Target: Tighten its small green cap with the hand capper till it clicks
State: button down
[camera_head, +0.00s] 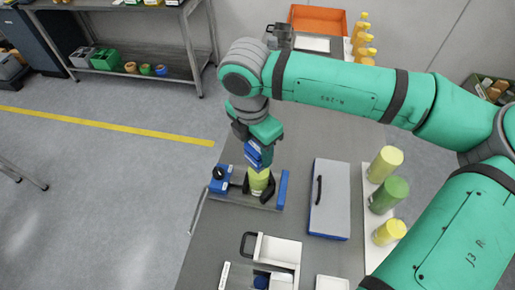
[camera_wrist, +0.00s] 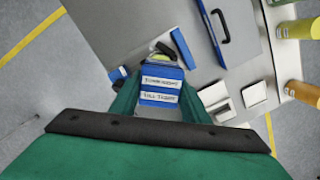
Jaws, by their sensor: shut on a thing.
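My gripper (camera_head: 264,143) is shut on the blue hand capper (camera_head: 258,156). The wrist view shows the capper (camera_wrist: 162,84) between the two green fingers, with two white labels on its face. The capper is right above a yellow-green bottle (camera_head: 258,183), which stands between dark jaws of a blue and grey clamp fixture (camera_head: 283,190). A sliver of the bottle (camera_wrist: 163,57) shows past the capper in the wrist view. The small green cap is hidden by the capper, so I cannot tell whether the capper touches it.
A grey case with a dark handle (camera_head: 333,205) lies right of the fixture. Yellow and green bottles (camera_head: 389,194) stand on a white strip farther right. White open boxes (camera_head: 276,250) are in front. Orange-yellow bottles (camera_head: 363,40) and an orange tray (camera_head: 318,18) are at the back.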

jog(key=m, duration=0.7)
jog(key=shift+w+g, duration=0.1)
jog(key=shift+g, duration=0.3)
jog(key=shift+r, duration=0.15)
dwell(0.5)
jog(key=n, duration=0.6)
jog(key=shift+n+t, duration=0.4)
jog(key=n, duration=0.4)
jog(key=shift+s, duration=0.2)
jog(key=n, duration=0.3)
jog(key=shift+n+y, duration=0.4)
